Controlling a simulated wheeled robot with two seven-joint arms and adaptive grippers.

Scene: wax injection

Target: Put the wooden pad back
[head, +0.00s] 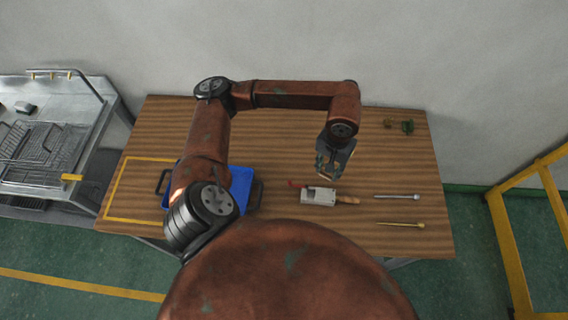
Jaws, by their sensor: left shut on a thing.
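My left arm comes in from the left and reaches over the wooden table (270,130). My left gripper (326,173) points down above the table, right of its middle. It is shut on a small tan piece, which looks like the wooden pad (323,170); the fingers and the wood-coloured table behind make its outline hard to tell. Just below the gripper in the picture, a grey metal block (319,197) lies on the table with a red part at its left and a wooden handle (348,200) at its right. My right gripper is not in view.
A blue tray (242,187) with dark handles is partly behind my left arm, by a yellow marked outline (112,190). Two thin tools (397,196) (400,224) lie at the right. Small greenish parts (407,127) are at the back right. A metal machine (45,150) stands left.

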